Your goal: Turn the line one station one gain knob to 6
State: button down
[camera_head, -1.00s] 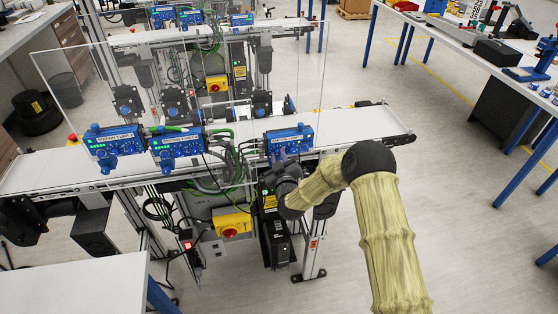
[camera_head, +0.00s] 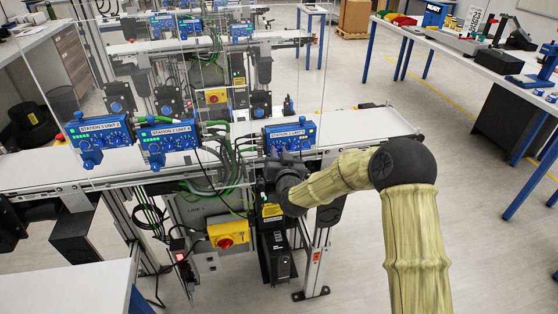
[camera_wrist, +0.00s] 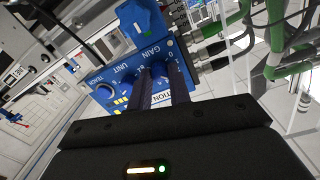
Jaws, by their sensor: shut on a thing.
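The blue station unit at the right end of the near conveyor (camera_head: 290,135) has a white label strip along its top. My gripper (camera_head: 283,160) is in front of its lower left part. In the wrist view the unit's blue face (camera_wrist: 112,47) appears turned, with GAIN, UNIT and TEACH lettering. My gripper's two dark fingers (camera_wrist: 160,76) reach to the face just beside the GAIN lettering and are shut on the gain knob. The knob is mostly hidden between the fingers, and its setting cannot be read. A round blue dial (camera_wrist: 103,92) sits near the TEACH lettering.
Two more blue units, a middle one (camera_head: 168,139) and a left one (camera_head: 100,136), stand along the conveyor (camera_head: 365,124). Green cables (camera_wrist: 288,45) run close beside my gripper. A yellow switch box (camera_head: 228,235) is below. Open floor lies to the right.

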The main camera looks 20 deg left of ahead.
jog(key=shift+m, duration=0.3)
jog(key=c, duration=1.3)
grip_release()
jog(key=b+v, duration=0.4)
jog(key=v, duration=1.3)
jog(key=shift+s+b, duration=0.2)
jog(key=shift+b, duration=0.1)
jog(key=shift+d, duration=0.1)
